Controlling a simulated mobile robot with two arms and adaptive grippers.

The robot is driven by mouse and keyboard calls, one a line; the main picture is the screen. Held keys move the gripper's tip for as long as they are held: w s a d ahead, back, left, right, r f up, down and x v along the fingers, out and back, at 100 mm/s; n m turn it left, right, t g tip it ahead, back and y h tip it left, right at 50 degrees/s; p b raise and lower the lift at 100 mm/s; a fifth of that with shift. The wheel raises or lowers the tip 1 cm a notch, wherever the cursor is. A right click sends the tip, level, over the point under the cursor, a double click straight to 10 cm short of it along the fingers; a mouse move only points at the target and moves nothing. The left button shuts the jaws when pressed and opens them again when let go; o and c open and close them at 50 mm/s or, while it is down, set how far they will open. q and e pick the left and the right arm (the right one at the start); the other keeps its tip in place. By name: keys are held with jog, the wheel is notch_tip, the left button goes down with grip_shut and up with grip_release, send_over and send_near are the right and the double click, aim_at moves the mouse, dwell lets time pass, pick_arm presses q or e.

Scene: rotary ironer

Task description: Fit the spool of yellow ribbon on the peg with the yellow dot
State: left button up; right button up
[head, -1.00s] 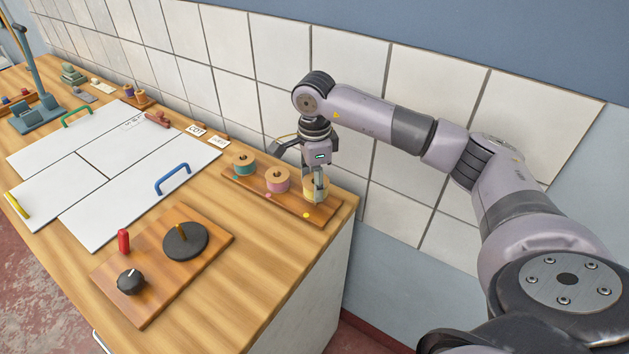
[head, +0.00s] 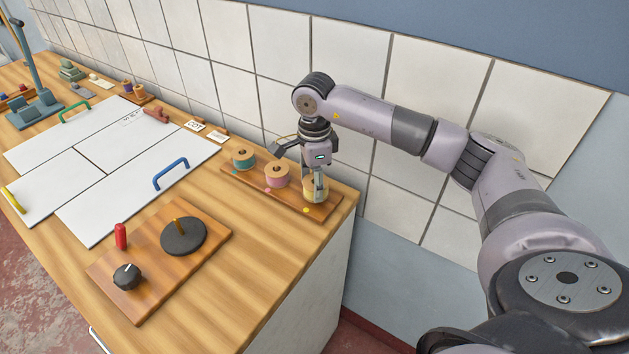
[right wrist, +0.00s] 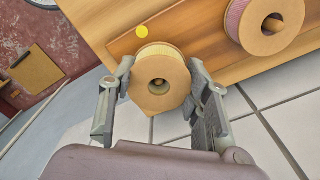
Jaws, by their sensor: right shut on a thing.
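The spool of yellow ribbon (head: 314,190) is at the right end of a wooden peg board (head: 236,180), beside the yellow dot (head: 306,210). My right gripper (head: 318,190) is shut on the spool from above. In the right wrist view the spool (right wrist: 160,60) sits between the two fingers, and a peg end (right wrist: 158,86) shows in its centre hole. The yellow dot (right wrist: 142,32) lies just beside the spool there. The spool looks level and low at the board; whether it rests fully on it I cannot tell. My left gripper is not in view.
A pink spool (head: 277,176) and a teal spool (head: 244,159) stand on the same board to the left. A wooden plate with a dark disc (head: 184,238) and knob (head: 127,277) lies nearer. White panels with handles cover the left. The tiled wall is close behind.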

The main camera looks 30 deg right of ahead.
dwell(0.3)
jog(key=o, duration=1.2)
jog(key=o, duration=0.6)
jog(key=shift+r+p, duration=2.75)
jog(key=shift+r, duration=1.85)
jog(key=shift+f, duration=0.1)
